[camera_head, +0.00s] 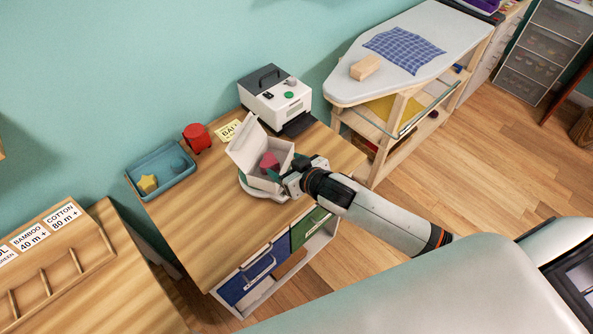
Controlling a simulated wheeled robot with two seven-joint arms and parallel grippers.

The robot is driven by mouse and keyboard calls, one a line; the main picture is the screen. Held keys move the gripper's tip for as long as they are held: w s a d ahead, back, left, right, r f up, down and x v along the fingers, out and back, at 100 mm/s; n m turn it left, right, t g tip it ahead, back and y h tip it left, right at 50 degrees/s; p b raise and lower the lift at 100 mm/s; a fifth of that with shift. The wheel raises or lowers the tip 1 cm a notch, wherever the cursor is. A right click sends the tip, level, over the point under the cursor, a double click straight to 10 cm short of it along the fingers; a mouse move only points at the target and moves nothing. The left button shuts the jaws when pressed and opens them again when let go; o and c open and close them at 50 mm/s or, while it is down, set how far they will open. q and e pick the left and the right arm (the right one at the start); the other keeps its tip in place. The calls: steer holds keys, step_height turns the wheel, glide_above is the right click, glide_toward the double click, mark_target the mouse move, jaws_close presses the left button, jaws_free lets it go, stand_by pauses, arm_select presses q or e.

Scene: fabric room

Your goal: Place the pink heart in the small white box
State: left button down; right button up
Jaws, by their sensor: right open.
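The small white box (245,156) stands on the wooden table with its lid tilted open. The pink heart (269,161) shows at the opening of the box, within its walls as seen from above. Whether it rests on the bottom is hard to tell. My right gripper (281,180) is at the box's near right side, close to the heart, and it is open. Its fingertips are small and partly merge with the box edge. My left gripper is not in view.
A blue tray (169,186) with a yellow star (148,184) is at the table's left, beside a red container (197,138). A white machine (276,101) stands behind the box. An ironing board (413,45) is at the right. The table's front left is clear.

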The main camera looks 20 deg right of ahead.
steer(key=shift+v, duration=2.2)
